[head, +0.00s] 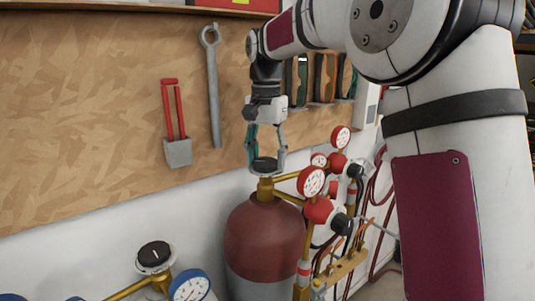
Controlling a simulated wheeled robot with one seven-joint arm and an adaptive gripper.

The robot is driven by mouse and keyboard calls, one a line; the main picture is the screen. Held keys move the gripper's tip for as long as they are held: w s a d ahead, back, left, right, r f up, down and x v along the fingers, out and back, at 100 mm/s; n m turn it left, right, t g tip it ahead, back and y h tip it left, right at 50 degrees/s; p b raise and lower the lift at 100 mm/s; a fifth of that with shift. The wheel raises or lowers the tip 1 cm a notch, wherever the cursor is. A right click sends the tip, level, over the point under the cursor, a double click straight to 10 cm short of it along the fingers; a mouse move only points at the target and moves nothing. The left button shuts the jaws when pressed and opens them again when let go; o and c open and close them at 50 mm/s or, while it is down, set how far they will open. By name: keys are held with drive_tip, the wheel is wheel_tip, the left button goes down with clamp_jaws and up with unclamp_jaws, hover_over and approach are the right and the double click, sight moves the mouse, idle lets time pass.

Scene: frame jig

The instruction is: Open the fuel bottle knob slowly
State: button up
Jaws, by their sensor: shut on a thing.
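The fuel bottle is the dark red cylinder (265,232) at the centre of the head view, standing upright. Its dark round knob (264,164) sits on top of the brass valve (265,187). My gripper (266,160) points down from above, with its two fingers on either side of the knob. The gripper is shut on the knob. The inner finger surfaces are partly hidden, so the exact contact is hard to see.
A red gauge (311,181) and regulator (320,210) stand right of the valve. A second dark knob (154,255) and a blue gauge (190,287) are at lower left. A wrench (213,90) and red-handled tool (176,125) hang on the board behind.

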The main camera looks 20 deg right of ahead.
drive_tip(key=n+p, duration=0.1)
drive_tip(key=n, duration=0.5)
drive_tip(key=shift+a, duration=0.1)
drive_tip(key=n, duration=0.6)
drive_tip(key=shift+a+n+p, duration=0.1)
drive_tip(key=shift+n+p, duration=0.2)
drive_tip(key=n, duration=0.6)
drive_tip(key=shift+a+n+p, duration=0.1)
drive_tip(key=shift+n+p, duration=0.2)
drive_tip(key=n, duration=0.6)
drive_tip(key=shift+s+p, duration=0.1)
drive_tip(key=shift+p, duration=0.3)
drive_tip(key=shift+n, duration=0.4)
drive_tip(key=o, duration=1.1)
drive_tip(key=shift+o, duration=0.2)
